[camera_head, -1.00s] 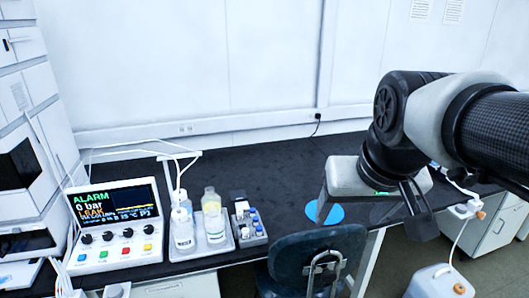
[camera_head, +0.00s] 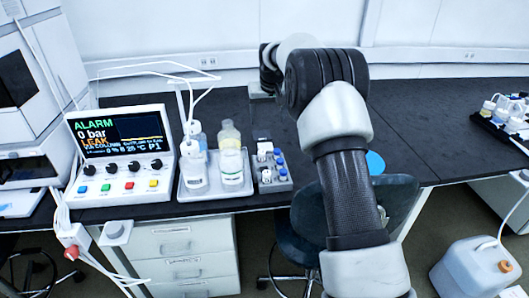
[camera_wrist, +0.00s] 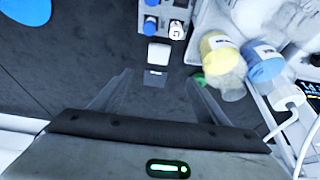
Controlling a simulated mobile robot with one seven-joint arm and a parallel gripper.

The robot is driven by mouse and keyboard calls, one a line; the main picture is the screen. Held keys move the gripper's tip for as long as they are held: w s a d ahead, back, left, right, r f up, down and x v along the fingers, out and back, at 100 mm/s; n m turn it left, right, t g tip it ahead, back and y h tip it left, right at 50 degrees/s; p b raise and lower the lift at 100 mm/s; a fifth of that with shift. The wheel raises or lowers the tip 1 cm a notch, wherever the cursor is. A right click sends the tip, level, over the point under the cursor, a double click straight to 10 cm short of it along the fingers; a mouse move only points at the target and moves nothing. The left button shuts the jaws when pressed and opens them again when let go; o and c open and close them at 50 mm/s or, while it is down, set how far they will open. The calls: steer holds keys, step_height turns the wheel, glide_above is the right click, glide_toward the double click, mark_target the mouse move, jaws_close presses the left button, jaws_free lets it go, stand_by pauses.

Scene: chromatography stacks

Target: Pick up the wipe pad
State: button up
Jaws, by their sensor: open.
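A small white block (camera_wrist: 158,53), which looks like the wipe pad, lies on the dark bench beside the vial rack. In the head view it seems to be the pale piece (camera_head: 264,147) at the rack's back edge. My gripper (camera_wrist: 159,76) is open and empty. Its two fingers spread on either side of the line to the block, and the block appears just beyond the fingertips. I cannot tell the height between them. In the head view my gripper (camera_head: 262,122) hangs behind the rack, faint against the dark bench and partly behind my arm.
The vial rack (camera_head: 275,179) with blue caps touches or nearly touches the block. Bottles stand in a white tray (camera_head: 215,187) close by, with tubing above. An alarm display unit (camera_head: 122,155) is left. A blue disc (camera_head: 375,163) lies right. The bench behind is clear.

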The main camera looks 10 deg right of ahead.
steer(key=b, duration=0.2)
glide_toward(266, 146)
steer(key=x, duration=0.2)
steer(key=shift+w+a+f, duration=0.15)
steer(key=shift+a+f, duration=0.15)
steer(key=shift+f, duration=0.1)
steer(key=x, duration=0.5)
steer(key=shift+d+f+b, duration=0.15)
steer(key=shift+d+b, duration=0.05)
steer(key=shift+b, duration=0.1)
steer(key=c, duration=1.1)
step_height(266, 146, up, 10)
steer(key=shift+r+p, duration=0.1)
steer(key=shift+p, duration=1.1)
